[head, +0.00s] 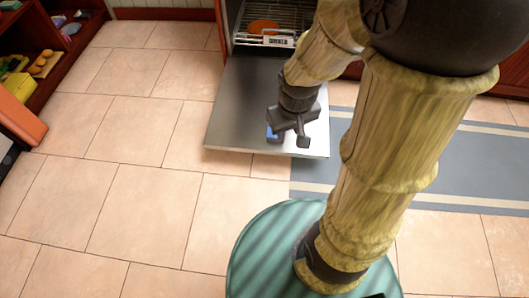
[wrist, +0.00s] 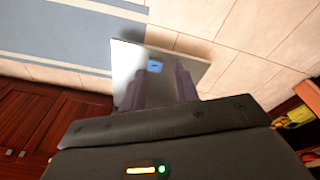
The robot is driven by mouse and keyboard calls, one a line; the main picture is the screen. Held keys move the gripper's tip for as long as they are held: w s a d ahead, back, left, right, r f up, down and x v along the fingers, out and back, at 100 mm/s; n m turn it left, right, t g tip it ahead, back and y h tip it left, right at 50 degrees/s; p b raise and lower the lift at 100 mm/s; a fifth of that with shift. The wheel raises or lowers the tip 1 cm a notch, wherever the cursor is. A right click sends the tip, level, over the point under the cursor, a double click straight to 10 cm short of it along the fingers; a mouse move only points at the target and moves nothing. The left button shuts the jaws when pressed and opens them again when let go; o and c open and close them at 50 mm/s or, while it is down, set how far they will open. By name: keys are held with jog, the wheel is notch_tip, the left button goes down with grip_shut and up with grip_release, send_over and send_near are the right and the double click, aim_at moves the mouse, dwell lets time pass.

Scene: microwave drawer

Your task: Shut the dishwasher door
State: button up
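The dishwasher door (head: 232,108) is a flat metal panel folded down, lying open low over the floor in the head view. The dishwasher's inside (head: 264,32) shows at the top of the head view, with a white rack and an orange item in it. My gripper (head: 289,140) appears over the outer part of the door, its fingers apart with nothing between them. The wrist view shows both fingers (wrist: 160,85) spread in front of the door panel (wrist: 128,58), with a small blue patch on it. I cannot tell whether the fingers touch the door.
A blue-grey striped rug (head: 470,165) lies to the right of the door. Open wooden shelves (head: 60,45) with toys or food items stand at the left. The tiled floor (head: 130,200) left of the door is clear. Dark red cabinets (wrist: 45,125) show in the wrist view.

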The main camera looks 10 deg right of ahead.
jog(key=w+a+f+n+g+h+b, duration=0.1)
jog(key=w+f+n+h+b, duration=0.25)
jog(key=f+n, duration=0.55)
jog(key=w+a+f+n+h+b, duration=0.1)
jog(key=w+f+n+h+b, duration=0.35)
jog(key=f, duration=0.95)
jog(key=w+a+f+n+g+h+b, duration=0.15)
jog(key=f+n+b, duration=0.35)
jog(key=f+n, duration=0.5)
jog(key=w+a+f+n+t+b, duration=0.2)
jog(key=f+n+t+b, duration=0.1)
jog(key=f+n, duration=0.3)
jog(key=w+a+f+n+t+h+b, duration=0.1)
jog(key=w+a+f+n+t+b, duration=0.1)
jog(key=f+n+t, duration=0.4)
jog(key=w+a+f+n+t+h+b, duration=0.1)
jog(key=a+f+n+t+b, duration=0.3)
jog(key=f+n, duration=0.4)
jog(key=shift+w+f+t, duration=0.15)
jog(key=shift+w+f, duration=0.05)
jog(key=shift+f, duration=0.55)
jog(key=shift+w+f+t, duration=0.15)
jog(key=shift+f, duration=0.55)
jog(key=shift+w+f+t, duration=0.15)
jog(key=shift+w+f, duration=0.05)
jog(key=shift+f, duration=0.55)
jog(key=shift+a+f+n+t, duration=0.15)
jog(key=shift+a+n+t, duration=0.05)
jog(key=shift+n+t, duration=0.1)
